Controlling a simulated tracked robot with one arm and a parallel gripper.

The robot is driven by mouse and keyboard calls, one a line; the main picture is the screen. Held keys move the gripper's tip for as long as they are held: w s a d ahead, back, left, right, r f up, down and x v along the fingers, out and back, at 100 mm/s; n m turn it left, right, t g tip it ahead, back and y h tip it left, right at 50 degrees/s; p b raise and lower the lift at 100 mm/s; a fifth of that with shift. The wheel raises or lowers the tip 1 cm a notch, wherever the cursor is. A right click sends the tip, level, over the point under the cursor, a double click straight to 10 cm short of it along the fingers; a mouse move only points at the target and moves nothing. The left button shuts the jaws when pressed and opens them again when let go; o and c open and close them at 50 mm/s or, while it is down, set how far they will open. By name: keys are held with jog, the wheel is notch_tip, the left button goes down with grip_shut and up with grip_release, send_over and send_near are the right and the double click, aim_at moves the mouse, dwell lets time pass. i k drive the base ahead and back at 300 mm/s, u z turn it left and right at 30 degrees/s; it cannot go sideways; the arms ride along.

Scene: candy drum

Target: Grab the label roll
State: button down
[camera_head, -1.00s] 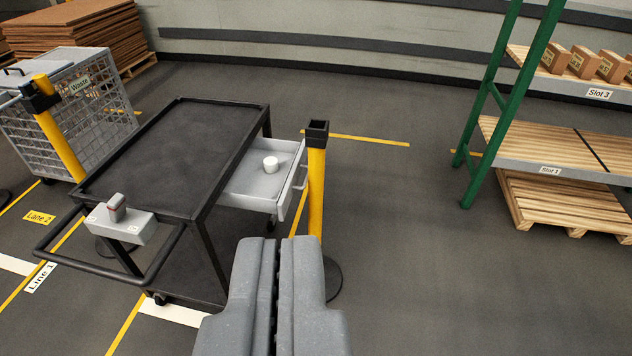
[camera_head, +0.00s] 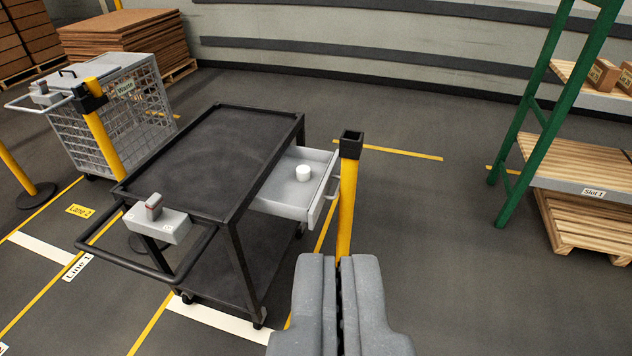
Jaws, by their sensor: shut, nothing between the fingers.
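A small white roll (camera_head: 303,173), which looks like the label roll, sits in the open grey drawer (camera_head: 278,204) on the right side of a black cart (camera_head: 215,150). My gripper (camera_head: 338,262) is shut and empty. In the picture it is below and to the right of the drawer, well apart from the roll. Nothing hides the roll.
A yellow post (camera_head: 347,205) with a black top stands just right of the drawer front, close to it. A wire waste cage (camera_head: 125,120) is at the left. A green-framed shelf (camera_head: 545,125) is at the right. The floor between post and shelf is clear.

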aim_at(303, 171)
jog(key=z, duration=0.9)
jog(key=i, duration=5.8)
jog(key=u, duration=0.35)
